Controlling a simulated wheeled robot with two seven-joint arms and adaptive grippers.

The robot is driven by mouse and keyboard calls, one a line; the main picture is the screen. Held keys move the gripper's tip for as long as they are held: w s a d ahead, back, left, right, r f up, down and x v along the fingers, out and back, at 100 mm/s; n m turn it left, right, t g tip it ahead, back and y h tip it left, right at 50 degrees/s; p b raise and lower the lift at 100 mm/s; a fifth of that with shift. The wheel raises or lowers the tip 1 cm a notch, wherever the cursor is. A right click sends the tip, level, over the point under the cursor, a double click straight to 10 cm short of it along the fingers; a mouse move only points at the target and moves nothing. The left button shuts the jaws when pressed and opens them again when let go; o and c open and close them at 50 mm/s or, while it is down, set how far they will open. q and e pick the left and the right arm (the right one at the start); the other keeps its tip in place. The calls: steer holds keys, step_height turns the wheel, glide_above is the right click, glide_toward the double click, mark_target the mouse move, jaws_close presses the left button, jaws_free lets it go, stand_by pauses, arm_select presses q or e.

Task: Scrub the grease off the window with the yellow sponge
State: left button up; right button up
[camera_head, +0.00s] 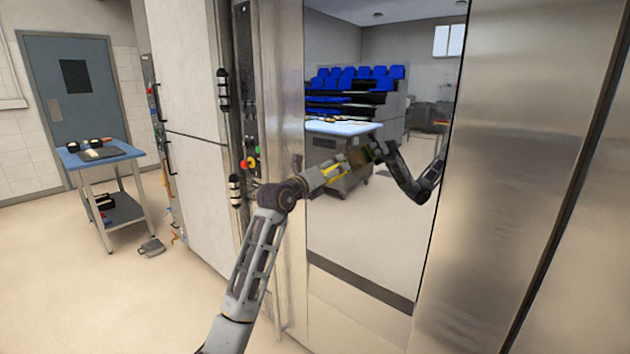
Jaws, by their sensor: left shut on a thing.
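The window (365,235) is a tall glossy pane in the steel oven front, and it mirrors the room. My left arm reaches up from the bottom to the pane's left part. My left gripper (336,166) is shut on the yellow sponge (334,171), of which only small yellow strips show. The sponge is at or close to the glass; I cannot tell whether it touches. A mirrored arm and gripper show in the pane to the right. I cannot make out the grease on the glass. My right gripper is not in view.
A control panel with red and yellow buttons (248,163) and black latches (223,90) are just left of the window. A steel panel (530,130) stands to the right. A blue-topped table (112,152) holds small items at left. The floor between is mostly clear.

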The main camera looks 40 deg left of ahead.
arm_select(q)
steer(key=shift+n+t+y, duration=0.4)
steer(key=shift+n+y, duration=0.1)
steer(key=shift+y, duration=0.3)
steer(key=a, duration=0.1)
steer(key=s+a, duration=0.1)
steer(key=a, duration=0.1)
steer(key=a+b, duration=0.1)
steer(key=shift+s+a+f, duration=0.25)
steer(key=shift+a+f, duration=0.05)
steer(key=shift+a, duration=0.05)
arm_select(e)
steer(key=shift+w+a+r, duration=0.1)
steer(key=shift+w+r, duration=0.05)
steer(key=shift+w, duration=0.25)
arm_select(q)
steer(key=shift+w, duration=0.2)
steer(key=shift+w+d, duration=0.15)
steer(key=shift+w, duration=1.3)
steer(key=shift+w+d, duration=0.1)
steer(key=shift+w, duration=1.3)
steer(key=shift+w+d+p, duration=0.1)
steer(key=shift+w+p, duration=0.2)
steer(key=shift+w, duration=0.65)
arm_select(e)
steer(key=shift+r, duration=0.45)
